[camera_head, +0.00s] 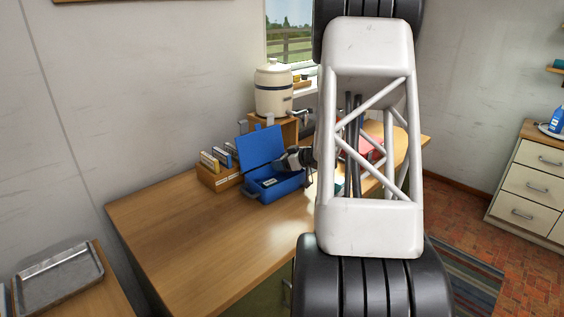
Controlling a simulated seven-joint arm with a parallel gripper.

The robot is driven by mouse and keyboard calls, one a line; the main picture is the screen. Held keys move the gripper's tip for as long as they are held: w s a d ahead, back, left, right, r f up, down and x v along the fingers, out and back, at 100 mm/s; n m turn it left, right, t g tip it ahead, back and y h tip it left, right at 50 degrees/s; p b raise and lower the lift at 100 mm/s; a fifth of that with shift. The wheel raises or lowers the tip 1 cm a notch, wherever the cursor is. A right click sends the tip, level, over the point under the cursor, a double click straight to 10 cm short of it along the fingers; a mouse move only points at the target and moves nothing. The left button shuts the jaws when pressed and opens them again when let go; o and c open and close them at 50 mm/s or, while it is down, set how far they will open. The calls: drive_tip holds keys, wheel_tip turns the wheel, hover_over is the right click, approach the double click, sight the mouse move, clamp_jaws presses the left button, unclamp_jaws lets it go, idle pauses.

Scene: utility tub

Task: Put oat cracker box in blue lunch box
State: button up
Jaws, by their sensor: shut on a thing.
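The blue lunch box (289,187) stands on the wooden worktop with its lid raised at the back. My gripper (283,163) is over its open tray, reaching in from the right. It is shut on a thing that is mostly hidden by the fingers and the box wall. A small item with a pale label (268,183) shows inside the lunch box just below the fingers. It appears to be the oat cracker box, but it is too small to read. I cannot tell whether it touches the floor of the lunch box.
A wooden rack (217,177) with several small packets stands left of the lunch box. A cream crock (273,90) sits on a wooden stand behind. A red thing (371,148) is partly hidden behind my arm. The worktop (205,235) is clear at front left.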

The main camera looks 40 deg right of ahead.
drive_tip(key=shift+f, duration=0.5)
drive_tip(key=o, duration=0.9)
drive_tip(key=shift+r, duration=0.1)
drive_tip(key=shift+r, duration=0.55)
drive_tip(key=v, duration=1.2)
drive_tip(key=shift+f, duration=0.1)
